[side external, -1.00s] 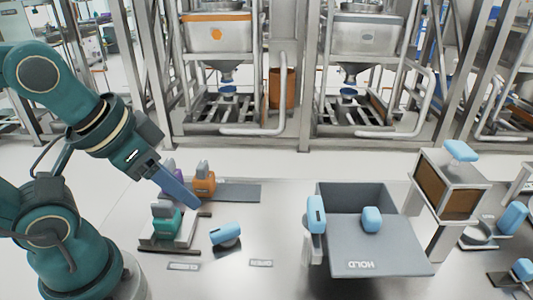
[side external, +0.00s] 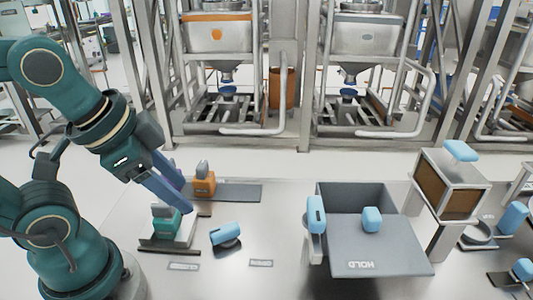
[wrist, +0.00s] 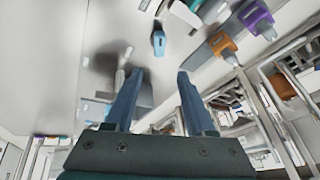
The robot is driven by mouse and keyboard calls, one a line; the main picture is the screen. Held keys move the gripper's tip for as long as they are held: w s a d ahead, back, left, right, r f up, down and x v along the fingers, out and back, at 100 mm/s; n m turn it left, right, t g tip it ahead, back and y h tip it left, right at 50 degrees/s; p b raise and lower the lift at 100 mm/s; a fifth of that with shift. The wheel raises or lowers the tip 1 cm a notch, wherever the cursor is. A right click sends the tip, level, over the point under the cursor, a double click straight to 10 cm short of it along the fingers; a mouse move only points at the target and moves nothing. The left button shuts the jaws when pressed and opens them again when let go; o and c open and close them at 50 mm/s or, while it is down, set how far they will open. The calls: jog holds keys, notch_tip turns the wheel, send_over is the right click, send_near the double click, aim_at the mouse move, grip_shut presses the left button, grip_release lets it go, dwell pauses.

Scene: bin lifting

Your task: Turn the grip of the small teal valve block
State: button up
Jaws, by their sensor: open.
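The small teal valve block (side external: 166,226) stands on a light base at the left of the table in the side view. Its grey grip (side external: 162,210) sticks up from its top. My gripper (side external: 182,208) points down and right, its fingertips overlapping the block's right side in the picture; I cannot tell whether they touch it. In the wrist view, the two blue-grey fingers are apart with nothing between them.
An orange block (side external: 204,185) with a grey grip stands behind; a purple block (wrist: 258,20) is mostly hidden by my fingers in the side view. A blue piece (side external: 226,234) lies just right.

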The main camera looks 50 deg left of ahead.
jog(key=a+f+m+g, duration=0.1)
jog(key=a+m+g, duration=0.1)
jog(key=a+m, duration=0.25)
jog(key=m+g, duration=0.1)
jog(key=g, duration=0.2)
send_over(162, 203)
jog(key=shift+w+d+f, duration=0.1)
jog(key=shift+d+f, duration=0.15)
jog(key=shift+f, duration=0.25)
jog(key=shift+w+d+f, duration=0.1)
jog(key=shift+d+f, duration=0.1)
jog(key=shift+f, duration=0.3)
jog(key=shift+s+a+f, duration=0.1)
jog(key=shift+a+f, duration=0.1)
jog(key=shift+a, duration=0.15)
jog(key=shift+s+a+f+n, duration=0.15)
jog(key=shift+f+n, duration=0.1)
jog(key=shift+f, duration=2.4)
grip_shut()
